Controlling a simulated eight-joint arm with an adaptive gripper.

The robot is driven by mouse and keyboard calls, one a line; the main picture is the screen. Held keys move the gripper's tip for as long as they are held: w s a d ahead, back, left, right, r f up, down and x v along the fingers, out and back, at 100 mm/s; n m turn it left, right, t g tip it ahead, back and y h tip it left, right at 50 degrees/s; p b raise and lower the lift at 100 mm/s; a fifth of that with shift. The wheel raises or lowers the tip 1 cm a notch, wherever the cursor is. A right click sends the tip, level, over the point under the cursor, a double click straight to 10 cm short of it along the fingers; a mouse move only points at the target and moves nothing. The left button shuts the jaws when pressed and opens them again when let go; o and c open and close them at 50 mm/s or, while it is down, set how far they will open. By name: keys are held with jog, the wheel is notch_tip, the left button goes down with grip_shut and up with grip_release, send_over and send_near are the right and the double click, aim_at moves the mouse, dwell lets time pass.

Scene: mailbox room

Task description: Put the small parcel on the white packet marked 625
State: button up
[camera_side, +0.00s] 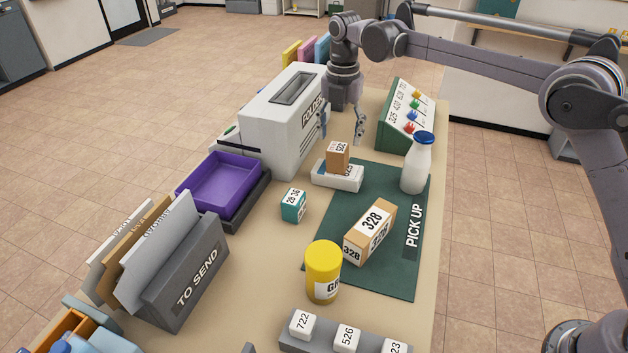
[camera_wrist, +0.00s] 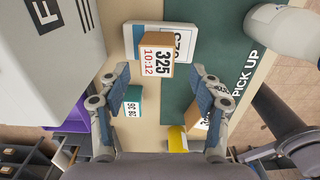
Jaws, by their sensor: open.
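The small parcel (camera_side: 338,157) is a brown box with a white label; in the wrist view the parcel (camera_wrist: 157,58) reads 325 and 10:12. It stands upright on the white packet (camera_side: 322,179), which lies flat at the far left edge of the green mat. The packet also shows in the wrist view (camera_wrist: 136,41); its number is partly covered by the parcel. My gripper (camera_side: 342,128) is open and empty above the parcel in the side view. In the wrist view my gripper (camera_wrist: 161,72) has its fingers spread left and right of the parcel, apart from it.
A white machine (camera_side: 270,125) stands close left of the gripper, and a green button panel (camera_side: 398,122) to its right. A white bottle (camera_side: 416,165), a 328 box (camera_side: 370,232), a yellow jar (camera_side: 323,270) and a teal box (camera_side: 293,205) stand nearer. A purple tray (camera_side: 220,183) is left.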

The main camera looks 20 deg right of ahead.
aim_at(339, 147)
jog(key=s+d+r+m+t, duration=0.1)
jog(key=s+d+r+m, duration=0.15)
jog(key=r+m, duration=0.2)
jog(key=s+d+r+m+t, duration=0.1)
jog(key=s+d+r+m, duration=0.1)
jog(key=s+r+m, duration=0.3)
jog(key=s+d+r+m+t, duration=0.2)
jog(key=s+d+m, duration=0.25)
jog(key=s, duration=0.25)
jog(key=s+d+f+m+t, duration=0.1)
jog(key=s+d+f+m, duration=0.1)
jog(key=s+f+m, duration=0.3)
jog(key=s+d+f+m+t, duration=0.2)
jog(key=s+f+m, duration=0.3)
jog(key=s+m, duration=0.3)
jog(key=shift+s+f, duration=0.35)
jog(key=shift+s, duration=0.75)
